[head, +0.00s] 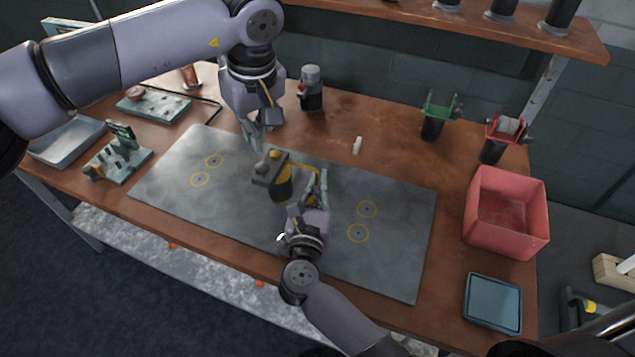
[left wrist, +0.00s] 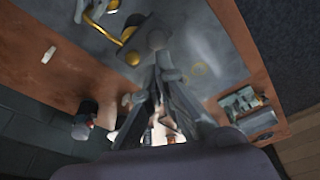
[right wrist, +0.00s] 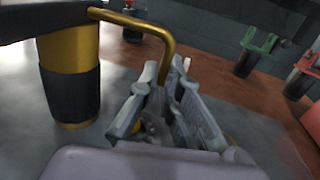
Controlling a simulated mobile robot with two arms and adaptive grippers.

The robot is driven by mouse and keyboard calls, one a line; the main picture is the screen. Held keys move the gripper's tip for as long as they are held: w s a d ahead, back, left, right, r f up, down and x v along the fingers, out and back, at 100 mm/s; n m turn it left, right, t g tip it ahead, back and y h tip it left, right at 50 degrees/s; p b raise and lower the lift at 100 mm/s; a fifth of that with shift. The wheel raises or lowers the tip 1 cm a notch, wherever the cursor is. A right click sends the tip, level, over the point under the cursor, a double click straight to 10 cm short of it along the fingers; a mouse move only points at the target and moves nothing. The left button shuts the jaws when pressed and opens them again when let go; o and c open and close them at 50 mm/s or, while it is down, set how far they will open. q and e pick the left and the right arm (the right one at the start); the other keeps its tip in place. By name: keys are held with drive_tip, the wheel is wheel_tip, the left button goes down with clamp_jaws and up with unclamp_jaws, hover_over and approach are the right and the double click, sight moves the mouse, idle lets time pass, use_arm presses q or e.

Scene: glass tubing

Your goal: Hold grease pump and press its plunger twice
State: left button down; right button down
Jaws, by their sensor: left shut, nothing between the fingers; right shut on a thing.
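The grease pump (head: 281,190) stands on the grey mat at mid-table. It has a yellow body with a black band, a dark block on top, a round yellow knob and a bent yellow handle. My right gripper (head: 319,185) is shut on the handle (right wrist: 150,27), at the pump's right side; the pump body (right wrist: 70,75) shows close by in the right wrist view. My left gripper (head: 257,143) is shut and empty, just behind and left of the knob (head: 274,154). In the left wrist view its fingers point toward the knob (left wrist: 133,58); contact cannot be told.
The grey mat (head: 400,265) is clear at right, with yellow-ringed marks. A dark canister (head: 311,90) stands behind the left gripper. A white piece (head: 357,145), green holder (head: 437,115), red holder (head: 500,135) and red bin (head: 505,245) lie to the right. A green fixture (head: 118,163) is at left.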

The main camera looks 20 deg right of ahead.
use_arm(q)
drive_tip(key=shift+r, duration=0.55)
drive_tip(key=v, duration=1.2)
use_arm(e)
drive_tip(key=c, duration=1.7)
unclamp_jaws()
